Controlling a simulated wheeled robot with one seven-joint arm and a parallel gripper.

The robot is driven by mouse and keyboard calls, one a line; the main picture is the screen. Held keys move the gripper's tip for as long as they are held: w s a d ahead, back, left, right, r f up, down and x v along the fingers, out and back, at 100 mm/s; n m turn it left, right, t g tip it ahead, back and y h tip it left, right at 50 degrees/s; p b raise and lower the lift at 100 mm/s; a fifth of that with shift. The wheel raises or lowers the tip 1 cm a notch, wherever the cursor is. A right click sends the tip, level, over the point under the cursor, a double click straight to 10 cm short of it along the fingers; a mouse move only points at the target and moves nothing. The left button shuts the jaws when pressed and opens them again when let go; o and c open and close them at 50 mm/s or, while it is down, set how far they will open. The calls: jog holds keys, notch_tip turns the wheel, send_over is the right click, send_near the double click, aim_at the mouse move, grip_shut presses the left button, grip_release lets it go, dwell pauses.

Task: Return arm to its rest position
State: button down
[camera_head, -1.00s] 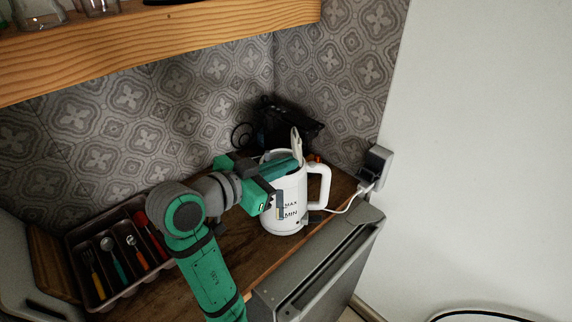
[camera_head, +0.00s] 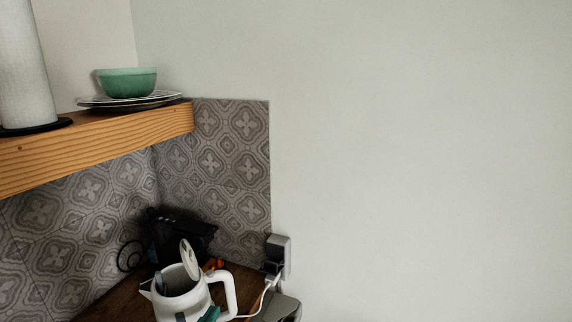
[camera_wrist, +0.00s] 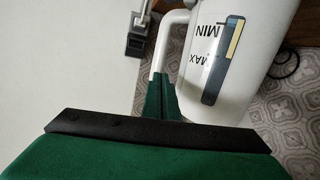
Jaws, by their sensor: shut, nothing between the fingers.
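My gripper (camera_wrist: 159,92) shows in the wrist view as two green fingers held together, shut and empty. They point at the white kettle (camera_wrist: 262,45), close to its handle; I cannot tell whether they touch it. The kettle appears upside down there, with its MIN and MAX marks and level window in sight. In the head view the kettle (camera_head: 187,301) stands upright at the bottom edge with its lid raised. A small green part of my arm shows in front of it. The rest of my arm is out of that view.
A wooden shelf (camera_head: 100,143) overhangs at left, bearing a green bowl (camera_head: 127,84), plates and a paper roll (camera_head: 24,70). A dark object (camera_head: 180,233) stands behind the kettle. A socket (camera_head: 278,255) with a white cord is at right. The wall at right is bare.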

jog(key=s+d+f+n+y, duration=0.1)
jog(key=f, duration=0.3)
jog(key=s+d+f+y, duration=0.1)
jog(key=s+d+f, duration=0.1)
jog(key=f, duration=0.2)
jog(key=s+d+f+n, duration=0.1)
jog(key=d+f, duration=0.1)
jog(key=f, duration=0.2)
jog(key=shift+s+n+y, duration=0.25)
jog(key=shift+n+y, duration=0.05)
jog(key=shift+y, duration=0.1)
jog(key=shift+n+y, duration=0.4)
jog(key=shift+y, duration=0.3)
jog(key=s+d+f, duration=0.1)
jog(key=s+f, duration=0.1)
jog(key=s+d+f, duration=0.1)
jog(key=s+f, duration=0.1)
jog(key=s+d+f, duration=0.1)
jog(key=s+f, duration=0.1)
jog(key=s, duration=0.1)
jog(key=shift+s+d, duration=0.1)
jog(key=shift+d, duration=0.3)
jog(key=s+d+f+m, duration=0.1)
jog(key=s+d, duration=0.3)
jog(key=s, duration=0.8)
jog(key=s+d+m+h, duration=0.1)
jog(key=s+d, duration=0.4)
jog(key=s, duration=0.8)
jog(key=shift+s+f+m+h, duration=0.3)
jog(key=shift+f, duration=0.1)
